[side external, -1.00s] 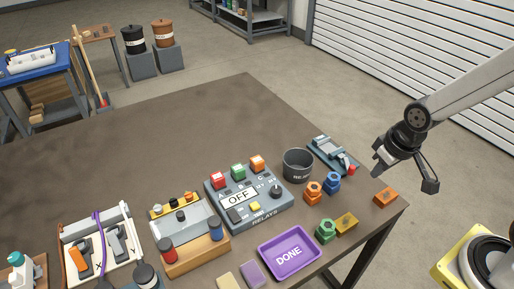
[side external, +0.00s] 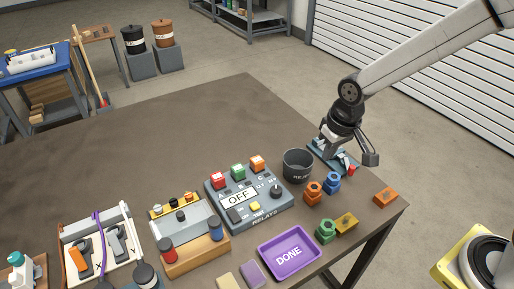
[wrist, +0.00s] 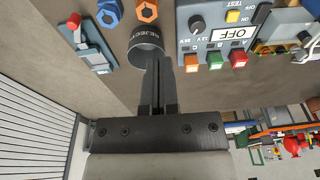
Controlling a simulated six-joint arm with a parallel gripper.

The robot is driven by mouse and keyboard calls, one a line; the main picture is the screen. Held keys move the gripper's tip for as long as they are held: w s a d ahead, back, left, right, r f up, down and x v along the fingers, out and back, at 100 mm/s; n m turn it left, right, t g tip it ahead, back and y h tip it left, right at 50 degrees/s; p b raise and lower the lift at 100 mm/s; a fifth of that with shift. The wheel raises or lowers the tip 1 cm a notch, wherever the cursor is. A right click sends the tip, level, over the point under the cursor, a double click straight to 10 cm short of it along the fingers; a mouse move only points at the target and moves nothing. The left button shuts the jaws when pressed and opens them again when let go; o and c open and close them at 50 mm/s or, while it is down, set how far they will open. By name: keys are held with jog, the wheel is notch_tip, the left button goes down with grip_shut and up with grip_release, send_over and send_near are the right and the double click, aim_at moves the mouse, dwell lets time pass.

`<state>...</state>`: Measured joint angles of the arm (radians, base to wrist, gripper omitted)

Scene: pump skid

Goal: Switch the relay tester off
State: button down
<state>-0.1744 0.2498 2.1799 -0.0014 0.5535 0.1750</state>
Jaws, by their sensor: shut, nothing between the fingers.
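The relay tester (side external: 222,199) is a grey-blue box on the table in the side view, with a display reading OFF (side external: 239,198). It has a black knob (side external: 276,191), a yellow button (side external: 255,207) and a dark rocker (side external: 236,215). Red, green and orange blocks line its far edge. In the wrist view the tester (wrist: 216,36) is at the upper right, upside down, its knob (wrist: 197,23) near the left side. My gripper (wrist: 158,64) is shut and empty, above the table behind the reject cup, clear of the tester. Its fingertips are hard to make out in the side view.
The grey reject cup (side external: 297,166) stands right of the tester, close to my gripper. A blue clamp-like tool (side external: 348,167) with a red tip lies beyond it. Coloured nuts and a purple DONE tray (side external: 265,249) are in front. The table's far left is clear.

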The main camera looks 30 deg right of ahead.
jog(key=w+a, duration=0.7)
jog(key=a, duration=0.3)
jog(key=g, duration=0.2)
send_over(234, 215)
jog(key=w, duration=0.1)
notch_tip(234, 215, down, 2)
jog(key=shift+w+a, duration=0.1)
jog(key=shift+f, duration=0.1)
notch_tip(234, 215, down, 14)
jog(key=shift+r, duration=0.1)
dwell(0.3)
jog(key=shift+w+f, duration=0.1)
jog(key=shift+f, duration=0.15)
dwell(0.5)
jog(key=shift+s+r, duration=0.35)
jog(key=shift+s, duration=0.4)
